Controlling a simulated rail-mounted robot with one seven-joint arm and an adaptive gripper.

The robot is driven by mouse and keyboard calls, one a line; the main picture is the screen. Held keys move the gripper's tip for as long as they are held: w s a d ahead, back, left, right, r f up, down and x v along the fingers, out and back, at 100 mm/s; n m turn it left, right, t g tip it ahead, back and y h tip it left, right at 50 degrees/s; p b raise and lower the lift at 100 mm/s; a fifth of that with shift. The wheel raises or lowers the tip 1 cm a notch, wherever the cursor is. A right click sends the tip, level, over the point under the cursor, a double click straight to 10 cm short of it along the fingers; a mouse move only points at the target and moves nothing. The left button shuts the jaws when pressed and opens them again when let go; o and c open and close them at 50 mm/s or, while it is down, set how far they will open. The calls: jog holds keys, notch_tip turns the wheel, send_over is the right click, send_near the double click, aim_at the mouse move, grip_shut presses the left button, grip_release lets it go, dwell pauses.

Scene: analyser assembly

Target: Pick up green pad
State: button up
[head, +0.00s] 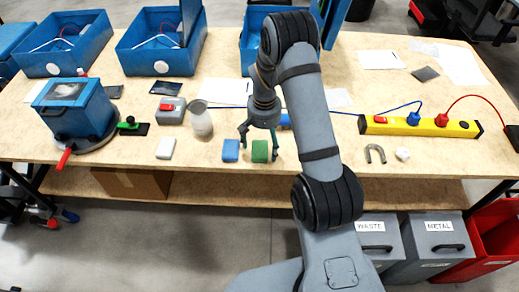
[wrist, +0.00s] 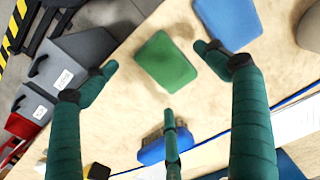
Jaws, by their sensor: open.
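The green pad (head: 260,151) lies flat on the wooden table near its front edge, just right of a blue pad (head: 231,150). In the wrist view the green pad (wrist: 165,62) lies ahead of the open fingers, nearer the right one, with the blue pad (wrist: 228,20) beyond it. My gripper (head: 259,143) points down over the green pad, its fingers spread and empty. It also shows in the wrist view (wrist: 150,75) with two fingers at the sides and a third at the bottom middle. I see no finger closed on the pad.
A blue brush (wrist: 165,148) lies close to the fingers in the wrist view. A white pad (head: 166,148) and a jar (head: 201,122) stand left; a horseshoe magnet (head: 375,154) and yellow power strip (head: 420,127) lie right. Grey bins (head: 433,242) stand below the front edge.

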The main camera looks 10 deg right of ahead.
notch_tip(320, 180, down, 2)
jog(key=shift+f, duration=0.1)
jog(key=c, duration=0.4)
jog(key=c, duration=0.6)
jog(key=shift+c, duration=0.2)
